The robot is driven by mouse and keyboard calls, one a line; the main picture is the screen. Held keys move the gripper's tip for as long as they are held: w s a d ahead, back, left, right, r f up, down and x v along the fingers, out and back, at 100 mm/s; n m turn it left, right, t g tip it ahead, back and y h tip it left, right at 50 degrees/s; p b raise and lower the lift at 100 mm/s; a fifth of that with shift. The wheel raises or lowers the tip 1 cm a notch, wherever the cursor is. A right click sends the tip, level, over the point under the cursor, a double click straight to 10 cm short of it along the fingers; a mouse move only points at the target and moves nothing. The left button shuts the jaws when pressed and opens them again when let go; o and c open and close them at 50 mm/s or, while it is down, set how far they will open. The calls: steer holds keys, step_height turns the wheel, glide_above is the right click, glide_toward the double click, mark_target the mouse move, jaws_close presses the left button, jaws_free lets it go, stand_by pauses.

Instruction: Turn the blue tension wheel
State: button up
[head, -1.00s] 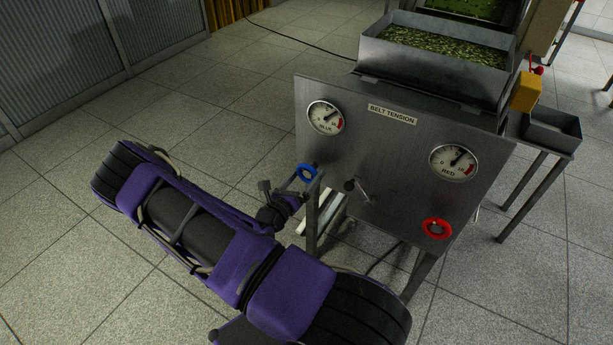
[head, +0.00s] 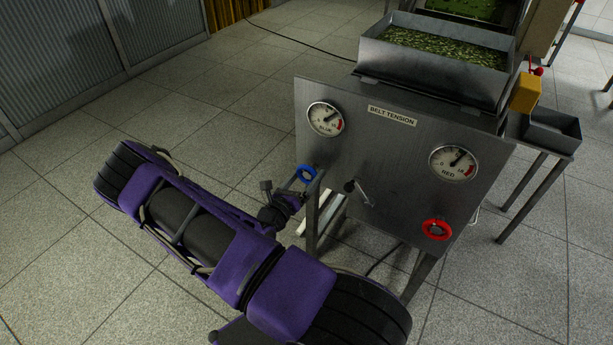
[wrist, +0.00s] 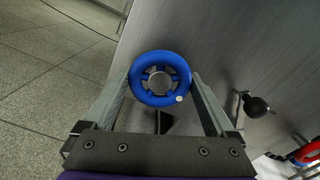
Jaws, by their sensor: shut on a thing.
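The blue tension wheel (head: 307,173) is on the left part of the upright metal panel, below the gauge marked BLUE (head: 326,119). In the wrist view the blue wheel (wrist: 160,60) sits between the two fingers, its white dot at the lower right of the rim. My gripper (wrist: 160,82) is shut on the wheel, with one finger at each side of the rim. In the head view my gripper (head: 299,180) is small and partly hidden by the wheel and my arm. The BLUE gauge needle points to the upper right.
A red wheel (head: 436,229) sits at the panel's lower right, under the RED gauge (head: 453,163). A black-knobbed crank lever (head: 358,193) sticks out between the wheels. A hopper of green pieces (head: 440,62) stands behind the panel. The floor at left is clear.

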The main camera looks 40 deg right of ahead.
steer(key=m+p, duration=0.1)
steer(key=m, duration=0.4)
steer(key=shift+p, duration=0.35)
steer(key=m+p, duration=0.1)
steer(key=m, duration=0.4)
steer(key=shift+m, duration=0.3)
steer(key=m+p, duration=0.1)
steer(key=m, duration=0.3)
steer(key=shift+m, duration=0.3)
steer(key=m+p, duration=0.1)
steer(key=m, duration=0.3)
steer(key=shift+m, duration=0.3)
steer(key=shift+p, duration=0.3)
steer(key=o, duration=1)
steer(key=shift+o, duration=0.2)
steer(key=shift+a, duration=0.15)
